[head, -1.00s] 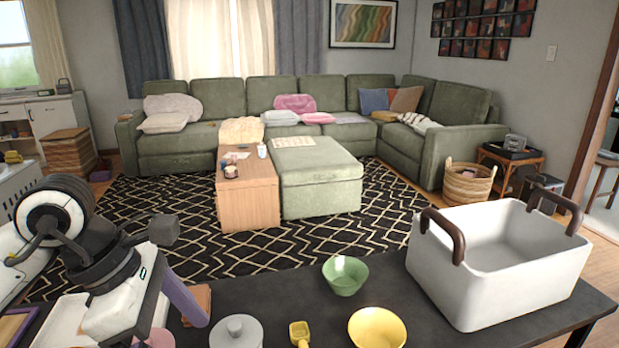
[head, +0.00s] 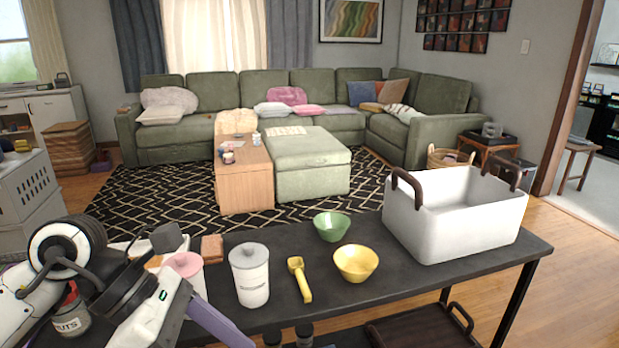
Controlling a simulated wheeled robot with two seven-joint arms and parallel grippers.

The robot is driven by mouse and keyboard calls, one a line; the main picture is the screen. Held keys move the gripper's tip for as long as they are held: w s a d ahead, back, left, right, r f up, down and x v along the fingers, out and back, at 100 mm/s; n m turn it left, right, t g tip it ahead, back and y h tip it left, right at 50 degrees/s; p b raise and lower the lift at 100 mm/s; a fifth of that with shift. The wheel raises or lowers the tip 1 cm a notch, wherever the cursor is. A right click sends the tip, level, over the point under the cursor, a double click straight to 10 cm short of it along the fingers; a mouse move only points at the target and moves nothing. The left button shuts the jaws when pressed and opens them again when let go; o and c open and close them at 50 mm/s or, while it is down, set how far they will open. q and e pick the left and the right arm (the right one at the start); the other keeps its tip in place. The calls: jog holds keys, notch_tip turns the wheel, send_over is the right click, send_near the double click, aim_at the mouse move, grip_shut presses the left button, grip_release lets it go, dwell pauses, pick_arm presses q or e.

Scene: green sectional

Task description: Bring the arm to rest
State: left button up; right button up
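My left arm comes in at the lower left of the head view, bent, with its white and black wrist above the dark table (head: 400,290). My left gripper (head: 190,318) points down toward the bottom edge, with a purple bar-shaped part at its right side. Its fingertips are not clearly visible, so I cannot tell whether it is open or holds anything. My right arm and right gripper are out of view.
A nuts jar (head: 70,318) is beside my arm. Wooden floor (head: 565,285) is clear at right.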

pick_arm(q)
jog(key=s+d+r+n+h, duration=0.2)
jog(key=d+r+n+h, duration=0.65)
jog(key=h, duration=0.35)
jog(key=w+a+f+n+t+y, duration=0.5)
jog(key=f+n+t, duration=0.3)
jog(key=n, duration=0.6)
jog(key=w+a+f+n+t+y, duration=0.5)
jog(key=f+n+t+y, duration=0.15)
jog(key=n+t, duration=0.6)
jog(key=s+a+f+n+g+y, duration=0.2)
jog(key=a+f+n+g+y, duration=0.2)
jog(key=f+n, duration=0.6)
jog(key=s+a+f+n+g+y, duration=0.1)
jog(key=s+f+g, duration=0.6)
jog(key=s+f, duration=0.8)
notch_tip(320, 180, down, 4)
jog(key=shift+s+a+r+n+y, duration=0.1)
jog(key=shift+s+a+n+y, duration=0.1)
jog(key=shift+n+y, duration=0.75)
jog(key=shift+w+n+h, duration=0.1)
jog(key=shift+n+h, duration=0.15)
jog(key=shift+h, duration=0.05)
